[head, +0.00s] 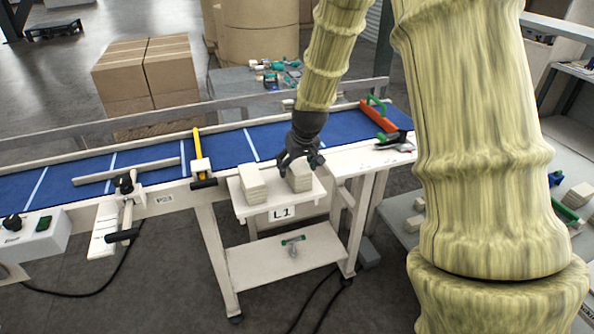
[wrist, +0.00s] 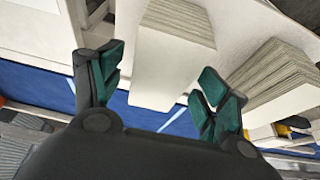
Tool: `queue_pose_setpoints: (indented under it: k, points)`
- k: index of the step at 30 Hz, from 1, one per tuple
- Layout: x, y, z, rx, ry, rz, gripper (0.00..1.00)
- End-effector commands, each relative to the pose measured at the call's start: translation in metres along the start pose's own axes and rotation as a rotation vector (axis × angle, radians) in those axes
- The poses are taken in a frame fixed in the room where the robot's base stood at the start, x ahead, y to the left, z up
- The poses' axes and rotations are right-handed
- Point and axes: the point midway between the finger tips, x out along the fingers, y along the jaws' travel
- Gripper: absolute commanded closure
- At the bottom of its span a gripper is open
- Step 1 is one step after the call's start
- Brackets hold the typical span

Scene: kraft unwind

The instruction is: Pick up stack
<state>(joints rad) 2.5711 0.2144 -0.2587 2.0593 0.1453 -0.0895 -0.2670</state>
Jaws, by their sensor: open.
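Two stacks of thin beige sheets stand on a small white shelf marked L1 (head: 247,211). The left stack (head: 252,187) is clear of my gripper. The right stack (head: 299,182) is directly below my gripper (head: 301,163), which partly hides its top. In the wrist view, my gripper (wrist: 160,86) is open, with green-padded fingers apart. The pale top of the right stack (wrist: 168,62) shows between and beyond the fingers; I cannot tell whether they touch it. The other stack (wrist: 268,80) lies beyond the right finger in that view.
A blue conveyor (head: 225,148) with a pale rail runs behind the shelf. A yellow-handled stop (head: 198,150) stands left of the stacks. An orange tool with a green handle (head: 378,115) lies at the right. Cartons (head: 150,72) stand behind.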

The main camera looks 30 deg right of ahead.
Motion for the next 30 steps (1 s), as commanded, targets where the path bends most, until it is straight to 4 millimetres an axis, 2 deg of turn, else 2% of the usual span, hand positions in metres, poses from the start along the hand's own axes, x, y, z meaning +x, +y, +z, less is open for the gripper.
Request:
queue_pose_setpoints:
  k: [13, 30]
  points:
    - [0.034, 0.001, -0.001, 0.000, 0.000, 0.000, 0.25]
    - [0.037, 0.001, -0.001, 0.000, 0.001, 0.000, 0.25]
